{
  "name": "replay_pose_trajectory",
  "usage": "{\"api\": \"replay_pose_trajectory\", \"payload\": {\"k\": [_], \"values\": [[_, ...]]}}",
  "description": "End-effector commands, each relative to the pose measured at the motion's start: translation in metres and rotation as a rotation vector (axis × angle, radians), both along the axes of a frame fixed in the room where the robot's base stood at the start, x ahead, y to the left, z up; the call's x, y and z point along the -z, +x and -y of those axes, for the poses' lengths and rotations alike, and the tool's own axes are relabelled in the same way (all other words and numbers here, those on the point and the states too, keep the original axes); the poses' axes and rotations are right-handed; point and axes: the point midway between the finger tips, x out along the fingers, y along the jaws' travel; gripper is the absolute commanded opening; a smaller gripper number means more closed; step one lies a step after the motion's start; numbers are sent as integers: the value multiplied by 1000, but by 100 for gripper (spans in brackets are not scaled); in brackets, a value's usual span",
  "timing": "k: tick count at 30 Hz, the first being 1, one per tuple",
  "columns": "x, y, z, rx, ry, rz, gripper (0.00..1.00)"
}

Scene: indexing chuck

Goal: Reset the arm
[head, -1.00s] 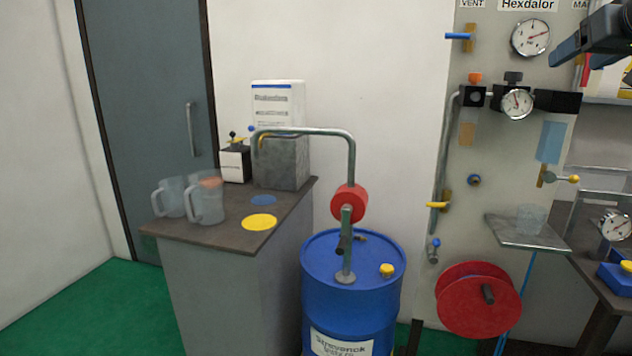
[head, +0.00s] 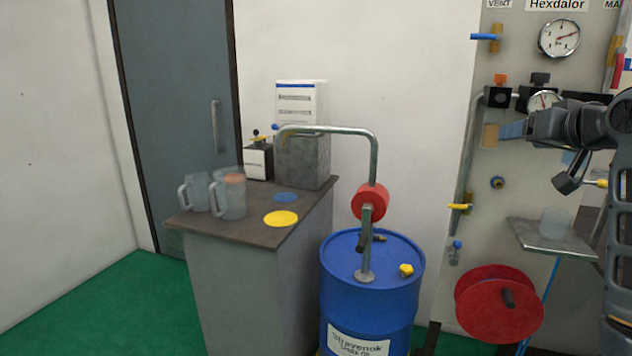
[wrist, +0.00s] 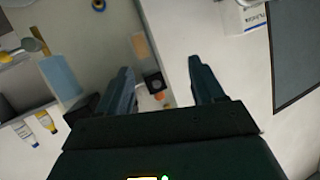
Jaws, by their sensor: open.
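My gripper is open and empty. In the wrist view its two dark fingers (wrist: 160,88) stand apart, with the grey panel and the white wall beyond them. In the head view my gripper (head: 512,130) is at the right, in front of the grey panel (head: 515,190), its fingers towards the left. It hides part of the lower gauge (head: 543,101) and nearby fittings. From this view I cannot tell whether it touches the panel.
A blue drum (head: 340,290) with a red-bodied pump (head: 370,202) stands mid-floor. Left of it, a cabinet (head: 225,237) holds two clear jugs (head: 232,197) and a grey box. A red reel (head: 485,303) and small shelf (head: 535,236) project from the panel. Green floor is free at left.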

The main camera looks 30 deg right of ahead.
Motion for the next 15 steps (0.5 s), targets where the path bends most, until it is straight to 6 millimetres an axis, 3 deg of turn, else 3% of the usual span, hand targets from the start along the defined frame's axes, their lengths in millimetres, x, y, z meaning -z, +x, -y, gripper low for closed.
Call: {"api": "replay_pose_trajectory", "payload": {"k": [1, 7, 15], "values": [[26, 10, -16, -21, 22, 11, 68], [101, 29, -74, -67, 66, 63, 68], [191, 22, -161, -114, 100, 95, 68]]}}
